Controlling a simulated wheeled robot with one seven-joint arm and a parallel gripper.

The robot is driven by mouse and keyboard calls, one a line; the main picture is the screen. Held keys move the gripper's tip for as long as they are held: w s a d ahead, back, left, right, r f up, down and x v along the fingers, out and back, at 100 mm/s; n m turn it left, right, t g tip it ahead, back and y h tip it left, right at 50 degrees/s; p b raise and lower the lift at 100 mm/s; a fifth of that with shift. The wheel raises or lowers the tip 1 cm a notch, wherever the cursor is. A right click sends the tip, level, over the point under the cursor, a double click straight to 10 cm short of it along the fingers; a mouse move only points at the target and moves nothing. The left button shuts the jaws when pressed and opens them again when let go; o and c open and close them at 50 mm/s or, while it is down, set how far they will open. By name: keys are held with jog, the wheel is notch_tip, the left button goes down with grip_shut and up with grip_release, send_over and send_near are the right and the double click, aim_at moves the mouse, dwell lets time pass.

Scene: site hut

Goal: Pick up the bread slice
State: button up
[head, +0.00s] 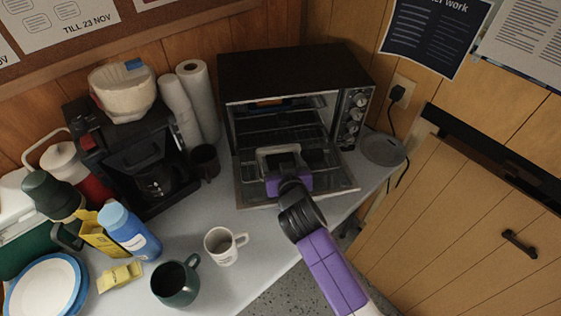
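I cannot make out a bread slice in the head view. The toaster oven (295,68) stands on the counter with its glass door (247,186) folded down open and wire racks visible inside. My gripper (279,150) is at the oven's open front, above the lowered door, reaching toward the inside. Its fingers point away from the camera, and the wrist and gripper body hide part of the door and lower oven. Whether the fingers are apart or hold anything is not clear. A small orange patch shows high inside the oven, too small to identify.
A white mug (222,247), dark green mug (176,283) and blue bottle (128,232) stand on the counter (228,289). A coffee maker (133,155), dark cup (205,162) and paper rolls (197,100) stand left of the oven. A round grey lid-like disc (383,149) lies to its right.

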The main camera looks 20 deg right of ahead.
jog(key=c, duration=0.3)
